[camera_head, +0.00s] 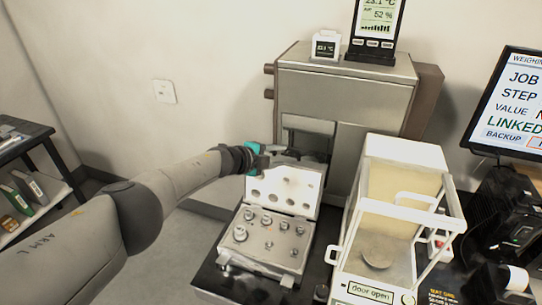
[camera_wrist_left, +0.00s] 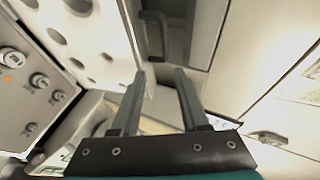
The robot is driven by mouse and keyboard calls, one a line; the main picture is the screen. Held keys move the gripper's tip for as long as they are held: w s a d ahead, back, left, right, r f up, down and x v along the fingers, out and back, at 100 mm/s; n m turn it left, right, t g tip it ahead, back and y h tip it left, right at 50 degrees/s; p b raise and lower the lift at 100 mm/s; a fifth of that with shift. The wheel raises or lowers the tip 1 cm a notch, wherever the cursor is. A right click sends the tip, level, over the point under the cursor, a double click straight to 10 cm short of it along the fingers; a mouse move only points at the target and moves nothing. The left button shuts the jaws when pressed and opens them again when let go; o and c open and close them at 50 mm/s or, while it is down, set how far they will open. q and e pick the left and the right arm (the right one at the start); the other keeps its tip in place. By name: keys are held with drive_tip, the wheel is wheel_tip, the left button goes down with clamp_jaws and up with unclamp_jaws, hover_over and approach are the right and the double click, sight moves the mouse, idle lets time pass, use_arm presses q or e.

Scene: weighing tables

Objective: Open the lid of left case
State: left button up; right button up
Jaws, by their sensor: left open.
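The weight case (camera_head: 240,262) is a silver box on the dark table, with several metal weights seated in its top. Its lid (camera_head: 302,196) stands raised at the back edge, its inner face with round recesses turned forward. In the left wrist view the lid (camera_wrist_left: 98,48) fills the upper left and the weight tray (camera_wrist_left: 12,82) shows at the left edge. My left gripper (camera_head: 270,150) is at the lid's upper left edge. Its fingers (camera_wrist_left: 160,80) are apart, with the lid's edge close to the left finger; I cannot tell whether they touch. My right gripper is not in view.
A balance with a glass-and-white draft shield (camera_head: 408,150) stands close right of the case. A large metal cabinet (camera_head: 345,95) stands behind, with a display (camera_head: 375,30) on top. A monitor (camera_head: 510,105) is at the right.

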use_arm(q)
drive_tip(key=p+v, duration=0.7)
drive_tip(key=v, duration=0.8)
idle(0.3)
drive_tip(key=shift+a, duration=0.1)
